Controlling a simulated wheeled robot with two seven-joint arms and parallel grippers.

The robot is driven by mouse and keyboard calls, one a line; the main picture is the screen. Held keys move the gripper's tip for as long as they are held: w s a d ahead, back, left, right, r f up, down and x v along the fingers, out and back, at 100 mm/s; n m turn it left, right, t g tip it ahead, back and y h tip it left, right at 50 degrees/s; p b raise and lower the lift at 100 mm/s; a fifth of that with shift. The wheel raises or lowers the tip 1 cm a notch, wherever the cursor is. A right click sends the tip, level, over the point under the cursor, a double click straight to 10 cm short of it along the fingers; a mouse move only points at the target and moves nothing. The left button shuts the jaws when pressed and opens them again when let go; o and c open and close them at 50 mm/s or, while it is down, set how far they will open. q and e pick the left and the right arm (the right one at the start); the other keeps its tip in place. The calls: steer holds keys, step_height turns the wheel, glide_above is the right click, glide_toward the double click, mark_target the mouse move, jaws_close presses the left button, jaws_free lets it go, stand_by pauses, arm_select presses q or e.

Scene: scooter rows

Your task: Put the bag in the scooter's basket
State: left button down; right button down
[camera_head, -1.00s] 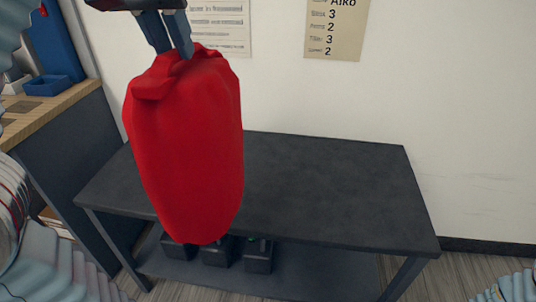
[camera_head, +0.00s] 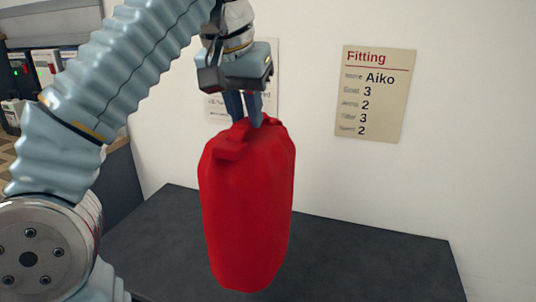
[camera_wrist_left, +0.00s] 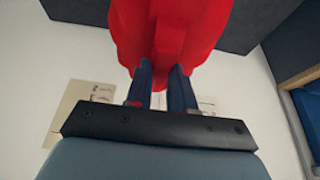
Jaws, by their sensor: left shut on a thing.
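The red bag (camera_head: 247,210) hangs upright from my left gripper (camera_head: 254,122) in the head view. The gripper's two fingers are shut on the folded top of the bag. The bag hangs in front of a dark table, and I cannot tell how far its bottom is from the tabletop. In the left wrist view the bag (camera_wrist_left: 172,25) fills the top middle, with the fingers of the left gripper (camera_wrist_left: 160,75) at its top. My right gripper is not in view. No scooter or basket shows in these frames.
The dark table (camera_head: 370,262) stands against a white wall. A card headed "Fitting" (camera_head: 375,95) hangs on the wall at the right, and a paler sheet (camera_head: 215,108) is partly behind my gripper. Shelving with boxes (camera_head: 45,65) stands at the far left.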

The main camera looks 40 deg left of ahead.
mark_target(264, 124)
arm_select(q)
steer(key=w+f, duration=0.1)
steer(key=w+a, duration=0.1)
steer(key=w, duration=0.1)
steer(key=w+f, duration=0.1)
steer(key=shift+w+a+f, duration=0.15)
steer(key=shift+w+f, duration=0.15)
steer(key=shift+w, duration=0.05)
steer(key=w+f, duration=0.1)
steer(key=f, duration=0.1)
steer(key=w+a+f, duration=0.1)
steer(key=w+f, duration=0.1)
steer(key=shift+w+f, duration=0.2)
steer(key=shift+w, duration=0.05)
steer(key=shift+s+x, duration=0.15)
steer(key=shift+x, duration=0.8)
steer(key=shift+s+x, duration=0.2)
steer(key=shift+x, duration=0.8)
steer(key=shift+d+f, duration=0.15)
steer(key=shift+f, duration=0.05)
steer(key=shift+f, duration=0.15)
steer(key=c, duration=1)
jaws_free()
